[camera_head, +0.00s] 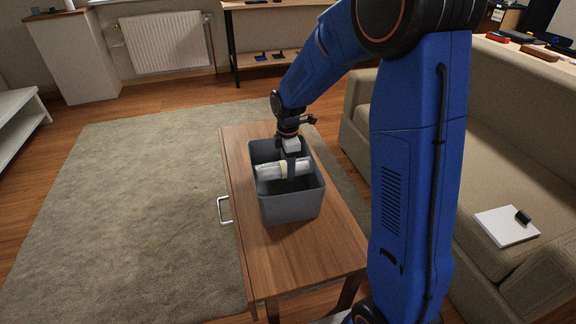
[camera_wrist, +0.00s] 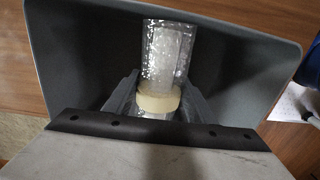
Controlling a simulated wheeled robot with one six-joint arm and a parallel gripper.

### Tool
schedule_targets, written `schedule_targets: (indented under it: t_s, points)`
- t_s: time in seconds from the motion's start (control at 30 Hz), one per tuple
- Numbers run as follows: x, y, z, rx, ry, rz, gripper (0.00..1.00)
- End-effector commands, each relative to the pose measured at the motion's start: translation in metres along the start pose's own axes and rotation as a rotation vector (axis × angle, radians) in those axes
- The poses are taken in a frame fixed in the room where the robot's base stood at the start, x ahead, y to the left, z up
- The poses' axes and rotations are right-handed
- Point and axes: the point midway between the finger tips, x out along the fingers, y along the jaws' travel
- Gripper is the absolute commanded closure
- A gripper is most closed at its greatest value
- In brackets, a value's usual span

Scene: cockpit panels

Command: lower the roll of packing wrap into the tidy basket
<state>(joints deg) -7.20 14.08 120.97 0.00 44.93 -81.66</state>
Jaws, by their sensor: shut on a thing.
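The roll of packing wrap (camera_head: 270,171) is a clear, shiny cylinder with a cream band around it. It lies roughly level at the mouth of the grey tidy basket (camera_head: 290,208), which stands on the wooden table. In the wrist view the roll (camera_wrist: 168,55) shows within the basket's walls (camera_wrist: 60,50). My gripper (camera_head: 288,170) reaches down into the basket from above and is shut on the roll at its cream band. The wrist view shows the gripper's fingers (camera_wrist: 158,100) on both sides of the band. Whether the roll touches the basket's floor is hidden.
The wooden table (camera_head: 300,260) has bare top in front of the basket. A beige sofa (camera_head: 500,150) stands to the right, with a white flat object (camera_head: 507,226) on its seat. A grey rug (camera_head: 130,200) covers the floor to the left.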

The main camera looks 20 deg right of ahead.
Motion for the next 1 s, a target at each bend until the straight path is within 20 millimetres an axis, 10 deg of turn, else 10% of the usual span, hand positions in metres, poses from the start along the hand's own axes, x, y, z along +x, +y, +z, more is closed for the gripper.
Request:
schedule_targets:
  t_s: [1.0]
  points:
    - [0.037,-0.001,0.000,-0.001,0.000,-0.002,0.79]
